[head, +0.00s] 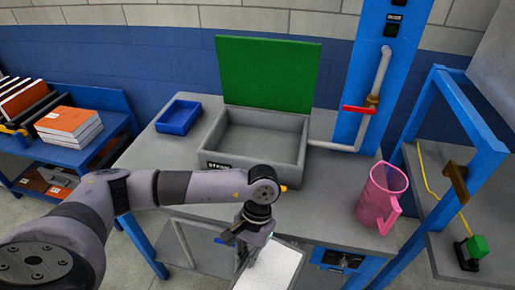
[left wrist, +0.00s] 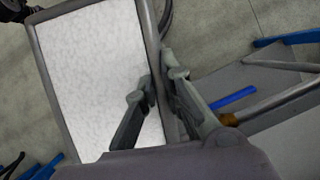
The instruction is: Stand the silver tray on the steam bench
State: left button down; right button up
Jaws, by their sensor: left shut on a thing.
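My left gripper (head: 256,238) is shut on the rim of the silver tray (head: 274,268), low in front of the steam bench (head: 325,212). In the left wrist view the gripper's fingers (left wrist: 157,76) straddle one long edge of the tray (left wrist: 95,75); its pale speckled face and grey rim show. The tray's lower part is cut off in the head view. The bench carries a grey steam box (head: 262,140), labelled at its front, with its green lid (head: 267,72) standing open. My right gripper is not in view.
A blue bin (head: 178,117) stands at the bench's back left and a pink jug (head: 382,195) at its right. A pipe with a red valve handle (head: 359,109) rises behind. Blue shelving with books (head: 70,125) is at left; a blue-framed stand (head: 467,110) is at right.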

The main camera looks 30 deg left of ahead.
aim_at(147, 166)
jog(key=z, duration=1.45)
jog(key=k+j+z, duration=0.1)
jog(key=z, duration=0.3)
jog(key=k+j+z, duration=0.1)
jog(key=z, duration=0.3)
jog(key=k+j+z, duration=0.1)
jog(key=z, duration=0.3)
jog(key=k+z, duration=0.1)
jog(key=z, duration=0.3)
jog(key=k, duration=0.9)
jog(key=k+j, duration=0.1)
jog(key=k, duration=0.85)
jog(key=k+u, duration=0.1)
jog(key=k, duration=0.8)
jog(key=k+j, duration=0.15)
jog(key=k, duration=0.75)
jog(key=i+j+u, duration=0.1)
jog(key=j+u, duration=0.2)
jog(key=j, duration=0.1)
